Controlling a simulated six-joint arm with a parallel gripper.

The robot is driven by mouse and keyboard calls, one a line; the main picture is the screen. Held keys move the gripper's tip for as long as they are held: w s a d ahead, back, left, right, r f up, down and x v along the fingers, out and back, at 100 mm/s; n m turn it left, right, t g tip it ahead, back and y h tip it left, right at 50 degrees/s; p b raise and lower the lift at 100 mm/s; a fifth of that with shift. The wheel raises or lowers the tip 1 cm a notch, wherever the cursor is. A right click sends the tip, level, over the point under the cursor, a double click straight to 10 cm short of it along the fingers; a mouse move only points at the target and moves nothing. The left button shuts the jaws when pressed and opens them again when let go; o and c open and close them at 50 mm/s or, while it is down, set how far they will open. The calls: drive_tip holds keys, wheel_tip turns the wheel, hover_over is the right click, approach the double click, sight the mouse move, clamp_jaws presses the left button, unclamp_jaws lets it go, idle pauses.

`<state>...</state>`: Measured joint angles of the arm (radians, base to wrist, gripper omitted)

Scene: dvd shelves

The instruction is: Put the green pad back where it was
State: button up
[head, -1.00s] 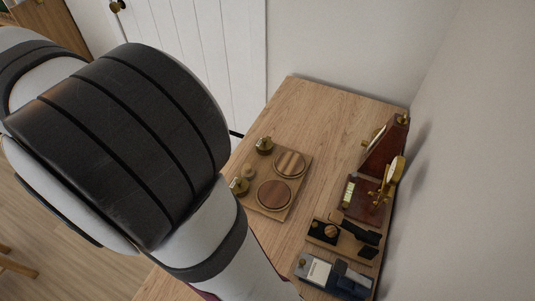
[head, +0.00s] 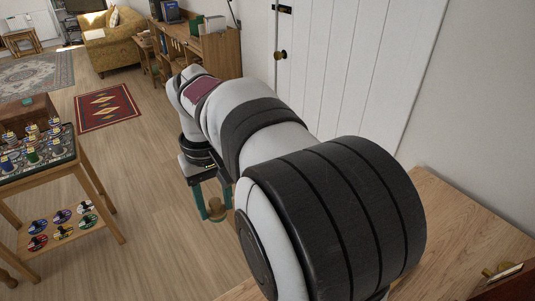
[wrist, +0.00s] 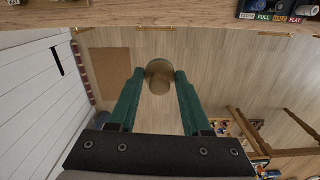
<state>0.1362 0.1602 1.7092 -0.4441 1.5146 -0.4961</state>
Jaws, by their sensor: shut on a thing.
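My gripper (head: 214,212) is shut on a small brass-coloured round thing (head: 216,208). It hangs above the floor, right of the low wooden table. The lower shelf (head: 95,243) of the low table holds several coloured round pads with dark centres. I cannot tell whether this is the task's green pad.
A wooden worktop (head: 440,220) lies at the right, partly hidden by my arm. A patterned red rug (head: 107,107) and a yellow sofa (head: 110,45) are farther back. Bare floor lies around my gripper.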

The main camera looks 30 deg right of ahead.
drive_tip(key=s+d+f+m, duration=0.2)
drive_tip(key=d+f, duration=0.1)
drive_tip(key=d, duration=0.6)
drive_tip(key=s+d+f+m, duration=0.2)
drive_tip(key=s+d+f, duration=0.1)
drive_tip(key=d, duration=0.7)
drive_tip(key=s+d+f+m, duration=0.2)
drive_tip(key=s+d+f, duration=0.2)
drive_tip(key=s+d, duration=0.45)
drive_tip(key=s+d+f+m, duration=0.2)
drive_tip(key=s+d+f, duration=0.2)
drive_tip(key=s+d, duration=0.45)
drive_tip(key=w+f, duration=0.2)
drive_tip(key=w, duration=0.1)
drive_tip(key=w+a+f, duration=0.1)
drive_tip(key=w+f, duration=0.1)
drive_tip(key=w, duration=0.1)
drive_tip(key=w+f, duration=0.2)
drive_tip(key=w, duration=0.1)
drive_tip(key=shift+w+a+f, duration=0.15)
drive_tip(key=shift+w+f, duration=0.05)
drive_tip(key=shift+f, duration=0.05)
wheel_tip(320, 180, down, 4)
drive_tip(key=shift+w+f, duration=0.1)
drive_tip(key=shift+w, duration=0.05)
drive_tip(key=shift+f, duration=0.1)
drive_tip(key=o, duration=0.9)
